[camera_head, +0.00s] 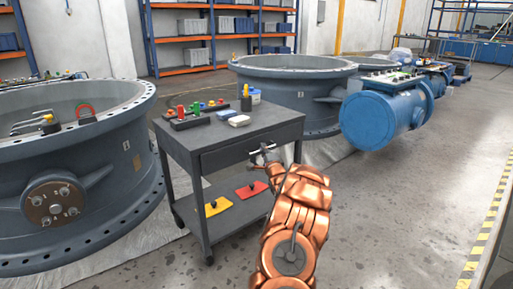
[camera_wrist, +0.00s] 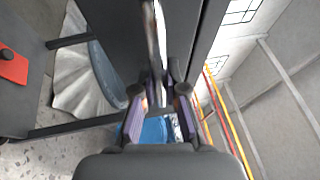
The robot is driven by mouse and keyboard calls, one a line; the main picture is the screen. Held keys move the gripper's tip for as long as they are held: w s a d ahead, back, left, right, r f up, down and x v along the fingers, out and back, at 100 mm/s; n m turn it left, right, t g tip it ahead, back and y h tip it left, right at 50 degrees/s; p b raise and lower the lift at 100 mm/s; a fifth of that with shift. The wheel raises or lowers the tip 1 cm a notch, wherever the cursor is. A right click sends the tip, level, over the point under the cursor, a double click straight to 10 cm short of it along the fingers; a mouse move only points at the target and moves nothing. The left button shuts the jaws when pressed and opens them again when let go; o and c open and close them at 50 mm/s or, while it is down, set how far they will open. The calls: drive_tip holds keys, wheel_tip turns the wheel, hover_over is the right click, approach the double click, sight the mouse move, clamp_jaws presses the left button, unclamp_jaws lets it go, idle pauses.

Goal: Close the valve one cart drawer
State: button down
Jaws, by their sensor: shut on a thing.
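The dark grey cart (camera_head: 180,158) stands in the middle of the head view. Its drawer front (camera_head: 225,157) lies just under the top and looks flush or nearly so; any small gap is hard to tell. A light metal bar handle (camera_head: 257,151) is on the drawer front. My gripper (camera_head: 268,154) is at this handle, its fingers partly hidden by my copper arm. In the wrist view my gripper (camera_wrist: 158,88) is shut on the handle (camera_wrist: 152,45), which runs between the fingers. A dark panel of the cart lies behind it.
The cart top holds small coloured valve parts (camera_head: 195,108) and boxes. The lower shelf has a yellow plate (camera_head: 218,206) and a red plate (camera_head: 250,190). Large valve bodies stand left (camera_head: 75,170) and behind (camera_head: 320,110), with a blue one (camera_head: 375,120) at right. Floor at right is clear.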

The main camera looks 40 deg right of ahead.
drive_tip(key=shift+w, duration=0.15)
drive_tip(key=c, duration=1.2)
unclamp_jaws()
drive_tip(key=shift+w, duration=0.1)
drive_tip(key=v, duration=1.2)
drive_tip(key=shift+f, duration=0.1)
